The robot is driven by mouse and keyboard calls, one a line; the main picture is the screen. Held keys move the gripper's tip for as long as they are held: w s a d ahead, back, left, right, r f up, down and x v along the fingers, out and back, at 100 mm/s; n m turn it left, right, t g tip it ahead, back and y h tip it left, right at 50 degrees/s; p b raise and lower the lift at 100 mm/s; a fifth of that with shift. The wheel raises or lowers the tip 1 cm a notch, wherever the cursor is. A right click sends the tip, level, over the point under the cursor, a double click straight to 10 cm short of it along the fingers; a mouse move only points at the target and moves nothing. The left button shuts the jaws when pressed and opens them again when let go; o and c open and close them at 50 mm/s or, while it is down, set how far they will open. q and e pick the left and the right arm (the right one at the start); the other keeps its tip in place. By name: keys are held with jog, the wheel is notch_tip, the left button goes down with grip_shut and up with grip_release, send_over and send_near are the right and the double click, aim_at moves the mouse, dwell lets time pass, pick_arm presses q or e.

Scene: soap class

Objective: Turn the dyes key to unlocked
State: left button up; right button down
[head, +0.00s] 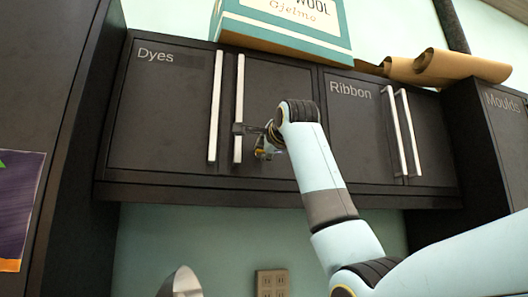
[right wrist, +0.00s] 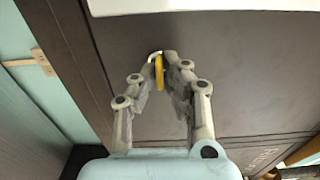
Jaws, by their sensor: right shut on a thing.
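The Dyes cupboard (head: 150,120) is a dark two-door wall cupboard with pale vertical bar handles, both doors shut. My right gripper (head: 262,146) is at the lower part of its right-hand door, just right of that door's handle (head: 239,85). In the right wrist view my right gripper (right wrist: 166,66) has its fingertips closed on a flat yellow key (right wrist: 159,72), seen nearly edge-on against the dark door. The fingers hide part of the key, and its lock is not clear. I cannot tell which way the key is turned. My left gripper is not in view.
The Ribbon cupboard (head: 346,130) adjoins on the right, with the Moulds cupboard (head: 505,125) beyond it. A teal and cream box (head: 285,25) and a brown paper roll (head: 450,67) lie on top.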

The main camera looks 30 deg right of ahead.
jog(key=c, duration=1.5)
grip_release()
jog(key=shift+d, duration=0.1)
jog(key=shift+o, duration=0.2)
jog(key=v, duration=1.2)
